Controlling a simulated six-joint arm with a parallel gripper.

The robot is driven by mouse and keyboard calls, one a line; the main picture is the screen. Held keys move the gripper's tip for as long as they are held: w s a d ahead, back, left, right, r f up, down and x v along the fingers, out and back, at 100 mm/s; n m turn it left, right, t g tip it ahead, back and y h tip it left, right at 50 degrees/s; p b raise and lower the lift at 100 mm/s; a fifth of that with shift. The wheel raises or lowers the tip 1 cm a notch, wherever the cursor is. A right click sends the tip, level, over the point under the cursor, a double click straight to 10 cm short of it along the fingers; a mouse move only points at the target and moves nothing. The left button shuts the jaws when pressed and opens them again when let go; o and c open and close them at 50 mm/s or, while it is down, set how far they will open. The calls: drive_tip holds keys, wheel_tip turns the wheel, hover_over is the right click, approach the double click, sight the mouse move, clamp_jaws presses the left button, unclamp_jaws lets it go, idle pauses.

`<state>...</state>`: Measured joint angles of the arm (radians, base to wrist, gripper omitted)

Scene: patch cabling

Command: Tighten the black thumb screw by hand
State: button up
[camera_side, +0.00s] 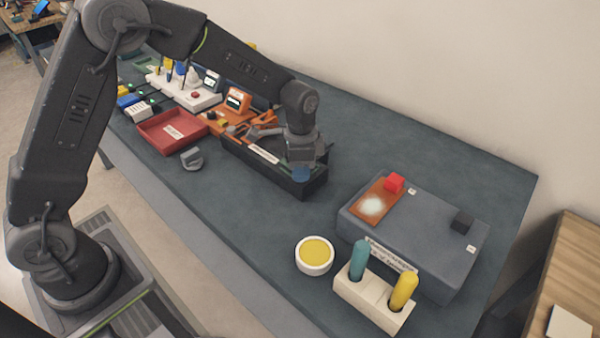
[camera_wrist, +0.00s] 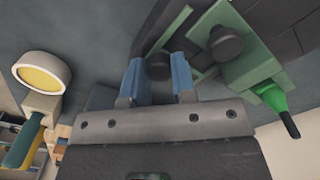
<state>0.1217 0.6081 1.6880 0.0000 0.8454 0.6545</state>
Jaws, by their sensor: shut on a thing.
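My gripper (camera_side: 301,174) is at the right end of a long black open box (camera_side: 302,191) in the side view, pointing down. In the wrist view its two blue fingers (camera_wrist: 158,80) are closed on a round black thumb screw (camera_wrist: 158,66). The fingers hide part of the screw, and the arm hides it in the side view. A second black knob (camera_wrist: 225,44) sits on a green block (camera_wrist: 246,68) to the right in the wrist view, apart from the fingers.
A green plug with a black tip (camera_wrist: 274,99) juts from the green block. A red tray (camera_side: 165,141) and grey knob-like piece (camera_side: 192,160) lie left of the box. A yellow-filled bowl (camera_side: 314,268), two-handle holder (camera_side: 372,299) and grey platform (camera_side: 437,222) stand right. The table between is clear.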

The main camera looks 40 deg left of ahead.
drive_tip(key=shift+m, duration=0.8)
drive_tip(key=m, duration=0.4)
drive_tip(key=shift+m, duration=0.5)
drive_tip(key=m, duration=0.5)
drive_tip(key=o, duration=0.6)
drive_tip(key=shift+c, duration=0.2)
drive_tip(key=shift+r, duration=0.1)
